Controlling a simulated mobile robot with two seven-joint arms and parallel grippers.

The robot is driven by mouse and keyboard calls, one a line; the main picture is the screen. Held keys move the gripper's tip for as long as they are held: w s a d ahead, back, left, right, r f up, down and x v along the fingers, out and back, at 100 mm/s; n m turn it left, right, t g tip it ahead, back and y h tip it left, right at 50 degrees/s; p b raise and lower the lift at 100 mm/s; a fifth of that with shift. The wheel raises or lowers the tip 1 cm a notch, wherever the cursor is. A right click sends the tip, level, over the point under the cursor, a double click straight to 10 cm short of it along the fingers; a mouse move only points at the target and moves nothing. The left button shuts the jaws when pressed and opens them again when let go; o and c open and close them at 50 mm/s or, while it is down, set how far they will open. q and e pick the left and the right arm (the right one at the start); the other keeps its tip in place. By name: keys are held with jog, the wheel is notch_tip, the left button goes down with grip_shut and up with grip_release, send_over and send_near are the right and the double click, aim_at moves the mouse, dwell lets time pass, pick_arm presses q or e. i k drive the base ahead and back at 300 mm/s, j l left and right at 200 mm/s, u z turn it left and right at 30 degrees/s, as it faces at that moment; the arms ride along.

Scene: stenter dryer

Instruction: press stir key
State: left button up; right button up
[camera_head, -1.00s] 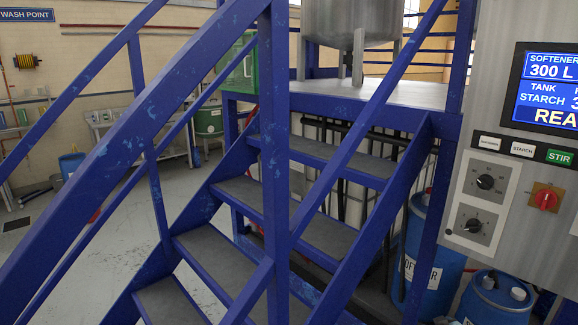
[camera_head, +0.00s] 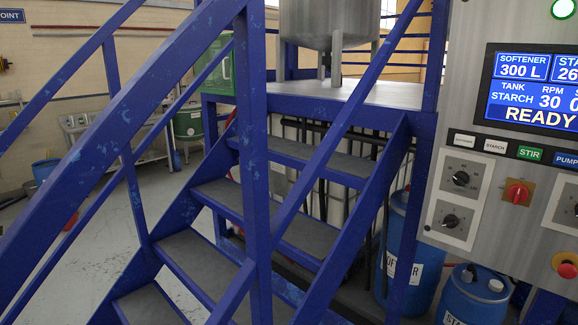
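The green STIR key (camera_head: 529,153) is on the grey control panel (camera_head: 470,105) at the right of the head view. It sits in a row of labelled keys below the screen, between the white STARCH key (camera_head: 495,146) and the blue PUMP key (camera_head: 566,160). The screen (camera_head: 530,88) above reads SOFTENER 300 L, TANK STARCH, RPM 30 and READY. Neither of my grippers shows in the view.
Blue stairs with railings (camera_head: 255,170) fill the left and middle, leading to a platform with a steel tank (camera_head: 335,25).

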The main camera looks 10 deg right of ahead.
aim_at(529, 153)
jog(key=z, duration=1.45)
